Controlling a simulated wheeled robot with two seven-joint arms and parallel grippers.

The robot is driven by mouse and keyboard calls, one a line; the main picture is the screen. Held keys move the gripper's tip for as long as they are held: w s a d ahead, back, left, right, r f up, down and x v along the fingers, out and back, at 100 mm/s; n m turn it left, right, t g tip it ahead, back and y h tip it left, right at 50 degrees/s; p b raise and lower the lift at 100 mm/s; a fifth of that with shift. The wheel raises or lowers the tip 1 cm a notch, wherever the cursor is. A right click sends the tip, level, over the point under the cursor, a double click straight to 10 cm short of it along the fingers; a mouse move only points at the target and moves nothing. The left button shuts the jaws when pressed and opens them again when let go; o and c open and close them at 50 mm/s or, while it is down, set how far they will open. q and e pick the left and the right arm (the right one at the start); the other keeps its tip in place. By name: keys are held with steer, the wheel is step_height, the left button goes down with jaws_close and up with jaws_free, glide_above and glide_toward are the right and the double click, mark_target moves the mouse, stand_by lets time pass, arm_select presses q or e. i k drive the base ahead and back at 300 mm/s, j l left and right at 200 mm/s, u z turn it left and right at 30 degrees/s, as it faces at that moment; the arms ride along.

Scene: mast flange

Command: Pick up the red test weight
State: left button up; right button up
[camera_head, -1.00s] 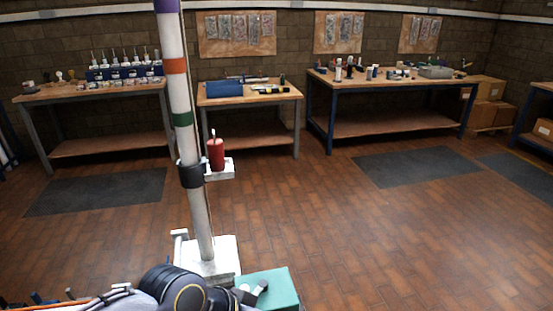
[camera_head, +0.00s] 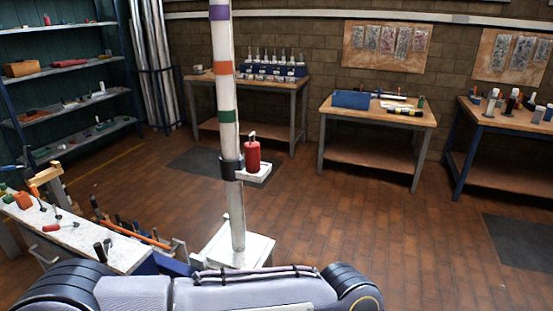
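The mast is white with purple, orange and green bands and rises from a white base plate (camera_head: 238,246). One of my arms lies across the bottom of the view, below and nearer than the mast. Neither gripper shows, and nothing of mine touches the weight.
A white-topped bench (camera_head: 84,239) with tools stands at the left, near the mast base. Shelving (camera_head: 50,70) stands at the far left. Workbenches (camera_head: 376,110) line the back wall. The floor right of the mast is clear.

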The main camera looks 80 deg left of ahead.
mark_target(251, 154)
steer(key=i+u, duration=0.7)
steer(key=i+l+u, duration=0.15)
steer(key=i+u, duration=0.2)
steer(key=i+j+u, duration=0.1)
steer(key=i+u, duration=0.15)
steer(key=u, duration=0.2)
steer(key=i+u, duration=0.2)
steer(key=u, duration=0.25)
steer(key=i+u, duration=0.25)
steer(key=u, duration=0.25)
steer(key=i+l+u, duration=0.2)
steer(key=u, duration=0.25)
steer(key=i+l+u, duration=0.15)
steer(key=u, duration=0.3)
steer(key=i+l+u, duration=0.1)
steer(key=l+u, duration=0.35)
steer(key=j, duration=0.05)
